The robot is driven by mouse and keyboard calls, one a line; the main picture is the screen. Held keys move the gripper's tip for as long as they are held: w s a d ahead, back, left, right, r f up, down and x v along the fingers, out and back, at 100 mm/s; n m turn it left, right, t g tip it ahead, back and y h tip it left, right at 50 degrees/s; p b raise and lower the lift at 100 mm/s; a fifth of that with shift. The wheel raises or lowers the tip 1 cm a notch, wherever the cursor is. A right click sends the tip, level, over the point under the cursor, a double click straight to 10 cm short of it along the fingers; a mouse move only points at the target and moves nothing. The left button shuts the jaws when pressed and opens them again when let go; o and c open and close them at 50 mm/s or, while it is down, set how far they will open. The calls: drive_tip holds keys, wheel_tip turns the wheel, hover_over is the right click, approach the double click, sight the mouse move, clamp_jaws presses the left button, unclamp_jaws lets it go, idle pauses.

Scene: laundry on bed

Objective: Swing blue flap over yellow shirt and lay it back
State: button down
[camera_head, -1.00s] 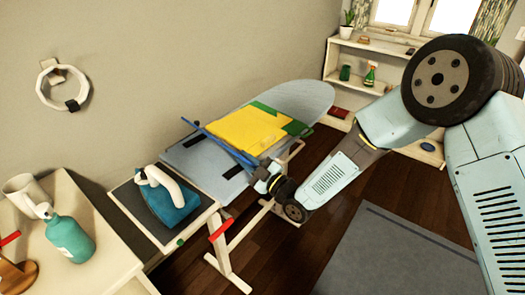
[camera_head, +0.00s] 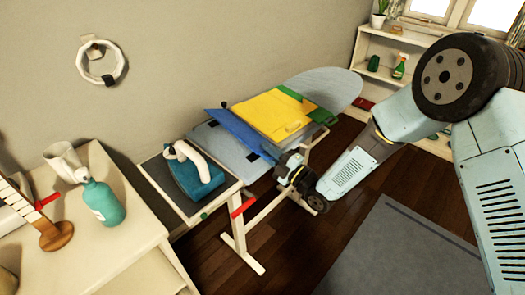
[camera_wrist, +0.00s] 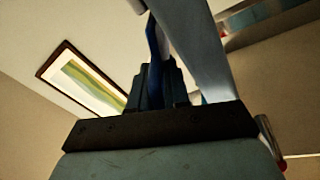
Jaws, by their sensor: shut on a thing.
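The yellow shirt (camera_head: 277,112) lies folded on the ironing board (camera_head: 330,84), with green parts showing at its far and right sides. The blue flap (camera_head: 238,131) is tilted up along the shirt's left front side, its broad face toward me. My gripper (camera_head: 274,154) is at the flap's near right end, shut on it. In the wrist view, a narrow blue strip of the flap (camera_wrist: 153,62) shows at my dark gripper fingers (camera_wrist: 154,88). The fingertips' exact contact is hidden.
A teal iron (camera_head: 194,175) stands on the dark rest at the board's near end. A side table (camera_head: 100,240) with a teal bottle (camera_head: 104,202) is at the left. A white shelf (camera_head: 420,60) stands behind.

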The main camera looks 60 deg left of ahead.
drive_tip(key=shift+r, duration=0.15)
drive_tip(key=c, duration=1.2)
unclamp_jaws()
drive_tip(key=shift+w, duration=0.1)
drive_tip(key=shift+d+f, duration=0.1)
drive_tip(key=shift+f, duration=0.1)
drive_tip(key=v, duration=0.7)
drive_tip(key=shift+w+d, duration=0.2)
drive_tip(key=shift+d, duration=0.15)
drive_tip(key=shift+w, duration=0.1)
